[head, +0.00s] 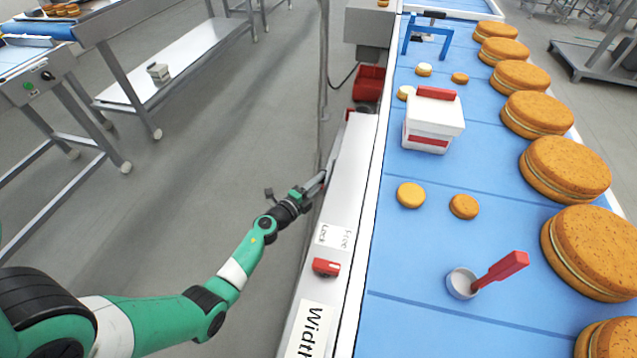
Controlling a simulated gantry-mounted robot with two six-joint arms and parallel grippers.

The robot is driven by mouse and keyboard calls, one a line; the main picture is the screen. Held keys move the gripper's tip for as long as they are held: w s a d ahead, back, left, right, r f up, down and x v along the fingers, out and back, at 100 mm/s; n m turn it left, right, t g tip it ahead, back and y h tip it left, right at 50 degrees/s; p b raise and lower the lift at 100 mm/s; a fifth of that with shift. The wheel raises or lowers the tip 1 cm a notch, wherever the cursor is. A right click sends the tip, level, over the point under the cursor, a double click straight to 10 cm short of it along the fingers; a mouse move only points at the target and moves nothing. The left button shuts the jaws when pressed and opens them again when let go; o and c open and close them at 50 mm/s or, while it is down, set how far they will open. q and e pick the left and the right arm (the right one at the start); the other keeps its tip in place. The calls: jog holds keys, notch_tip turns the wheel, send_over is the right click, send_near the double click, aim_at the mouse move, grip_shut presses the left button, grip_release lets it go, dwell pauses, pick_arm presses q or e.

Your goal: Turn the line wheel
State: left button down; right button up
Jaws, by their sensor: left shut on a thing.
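My left gripper (317,184) is at the near side of the conveyor line, against the edge of its white side rail (345,190). It is shut on a part at the rail's side, taken as the line wheel. The wheel is almost wholly hidden by the gripper and the rail, so its shape and angle cannot be told. A red knob (326,267) sits on the rail closer to me, beside a label reading Free and Lock (335,236). A Width label (311,328) is below it. My right gripper is not in view.
A red bin (368,83) stands beyond.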

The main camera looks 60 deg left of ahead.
pick_arm(q)
jog(key=c, duration=0.7)
grip_release()
jog(key=p+v, duration=0.3)
jog(key=v, duration=0.8)
jog(key=shift+s+d+p, duration=0.15)
jog(key=shift+s+p, duration=0.1)
jog(key=shift+p, duration=0.15)
